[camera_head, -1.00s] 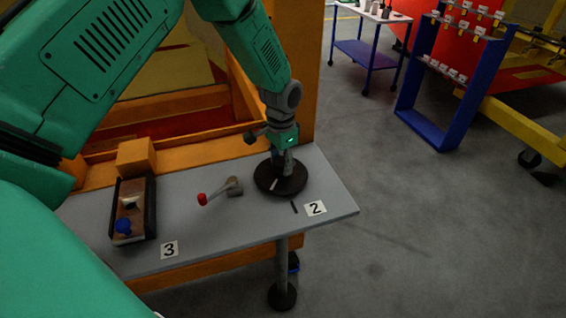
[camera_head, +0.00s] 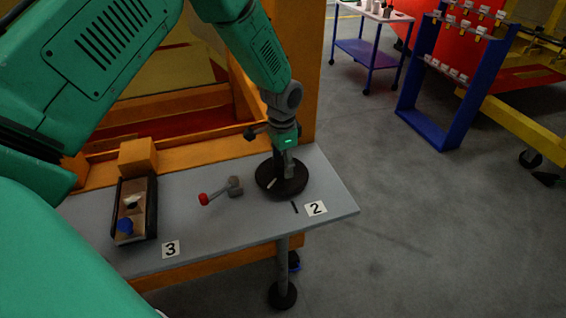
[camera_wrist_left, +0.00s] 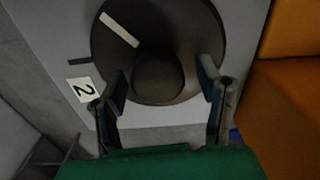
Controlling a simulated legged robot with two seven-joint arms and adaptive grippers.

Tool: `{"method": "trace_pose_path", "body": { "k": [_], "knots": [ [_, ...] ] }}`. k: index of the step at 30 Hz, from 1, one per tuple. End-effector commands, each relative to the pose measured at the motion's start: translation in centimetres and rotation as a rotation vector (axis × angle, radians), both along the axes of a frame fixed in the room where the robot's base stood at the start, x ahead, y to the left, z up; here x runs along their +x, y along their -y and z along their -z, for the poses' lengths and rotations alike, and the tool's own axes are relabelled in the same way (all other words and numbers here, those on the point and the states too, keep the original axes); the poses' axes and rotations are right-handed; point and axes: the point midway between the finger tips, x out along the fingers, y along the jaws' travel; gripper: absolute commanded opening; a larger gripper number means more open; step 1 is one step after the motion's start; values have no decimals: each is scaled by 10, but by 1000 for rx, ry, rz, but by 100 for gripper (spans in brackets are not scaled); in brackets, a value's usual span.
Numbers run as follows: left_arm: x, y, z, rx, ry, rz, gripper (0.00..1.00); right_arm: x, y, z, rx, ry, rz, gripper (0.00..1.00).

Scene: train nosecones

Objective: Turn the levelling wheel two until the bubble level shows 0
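Wheel two is a dark round disc (camera_head: 293,188) with a white mark, lying on the grey table by the "2" label (camera_head: 316,208). In the left wrist view the wheel (camera_wrist_left: 185,30) shows its white stripe and a round central hub (camera_wrist_left: 158,76). My left gripper (camera_head: 283,172) points down over the wheel. In the left wrist view its two fingers (camera_wrist_left: 163,88) are apart, one on each side of the hub, with visible gaps. A black line (camera_head: 294,207) marks the table beside the wheel. I cannot make out a bubble level. My right gripper is not in view.
A lever with a red knob (camera_head: 204,199) stands left of the wheel. A black tray (camera_head: 151,212) holding a blue knob (camera_head: 124,226) is further left, near the "3" label (camera_head: 171,249). An orange frame (camera_head: 312,70) rises behind the table (camera_head: 222,229).

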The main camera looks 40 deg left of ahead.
Motion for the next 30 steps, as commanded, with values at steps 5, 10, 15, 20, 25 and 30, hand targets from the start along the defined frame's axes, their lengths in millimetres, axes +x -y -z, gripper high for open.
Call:
{"method": "trace_pose_path", "body": {
  "k": [5, 10, 15, 20, 25, 30],
  "knots": [
    [-1, 0, 0, -1, -3, -1, 61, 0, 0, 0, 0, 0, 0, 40],
    [-1, 0, -3, -1, -3, -1, 61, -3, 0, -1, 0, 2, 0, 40],
    [0, 0, -26, -1, 1, -1, 61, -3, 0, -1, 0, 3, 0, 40],
    [1, 0, -61, -1, 2, -1, 61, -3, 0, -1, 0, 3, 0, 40],
    [1, -1, -94, -1, -1, 0, 61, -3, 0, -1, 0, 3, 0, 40],
    [1, -1, -112, -1, -3, -1, 61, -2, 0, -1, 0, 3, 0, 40]
  ]
}}
